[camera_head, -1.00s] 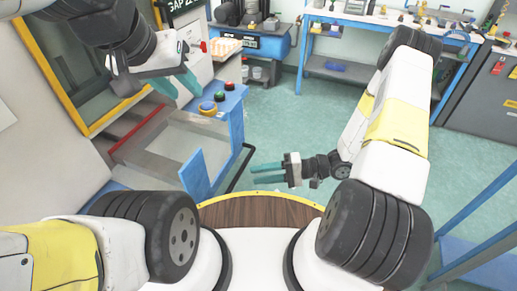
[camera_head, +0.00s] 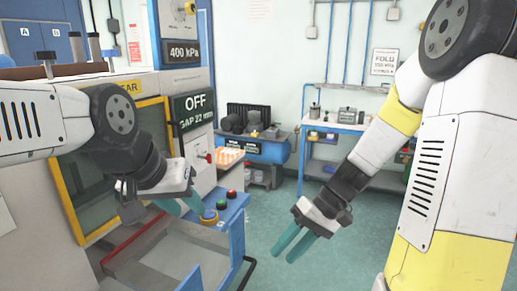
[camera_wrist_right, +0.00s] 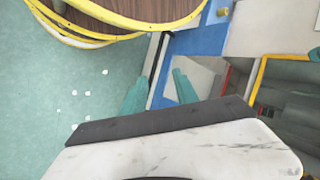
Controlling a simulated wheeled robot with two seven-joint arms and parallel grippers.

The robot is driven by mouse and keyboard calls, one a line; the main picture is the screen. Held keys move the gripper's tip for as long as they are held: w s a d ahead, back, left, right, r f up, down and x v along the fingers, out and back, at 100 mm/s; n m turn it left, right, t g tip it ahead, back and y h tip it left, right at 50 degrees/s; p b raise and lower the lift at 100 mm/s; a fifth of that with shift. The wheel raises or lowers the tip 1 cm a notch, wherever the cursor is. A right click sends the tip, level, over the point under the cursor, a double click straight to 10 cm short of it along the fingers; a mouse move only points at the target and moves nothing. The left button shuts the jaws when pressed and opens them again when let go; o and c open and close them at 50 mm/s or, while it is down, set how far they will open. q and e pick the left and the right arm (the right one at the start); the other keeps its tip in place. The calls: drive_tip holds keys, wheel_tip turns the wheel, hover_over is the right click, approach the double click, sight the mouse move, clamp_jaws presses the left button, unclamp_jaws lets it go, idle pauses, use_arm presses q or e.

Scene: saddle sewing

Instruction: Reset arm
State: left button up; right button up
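My left gripper (camera_head: 190,208) is in the head view in front of the grey machine with a yellow-framed window. Its two teal fingers are apart with nothing between them, just beside the button panel. My right gripper (camera_head: 284,254) hangs over the open floor right of the machine, fingers pointing down and to the left. Its teal fingers are parted and empty. In the right wrist view the same gripper (camera_wrist_right: 158,90) shows a clear gap between its fingers.
The blue button panel (camera_head: 225,213) carries red, green and yellow-ringed buttons. A tray of orange-and-white items (camera_head: 229,157) sits behind it. An "OFF" sign (camera_head: 195,103) is on the machine. A blue workbench (camera_head: 340,130) stands behind.

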drive_tip(key=s+d+r+m+t+h, duration=0.1)
drive_tip(key=s+d+r+t+h, duration=0.1)
drive_tip(key=r, duration=0.6)
drive_tip(key=s+d+r+m+t+h, duration=0.1)
drive_tip(key=s+d+r+t+h, duration=0.2)
drive_tip(key=d+r+t, duration=0.2)
wheel_tip(320, 180, up, 3)
drive_tip(key=shift+d+f+t, duration=0.1)
drive_tip(key=shift+d+t, duration=0.05)
drive_tip(key=shift+t, duration=0.45)
drive_tip(key=shift+w, duration=0.1)
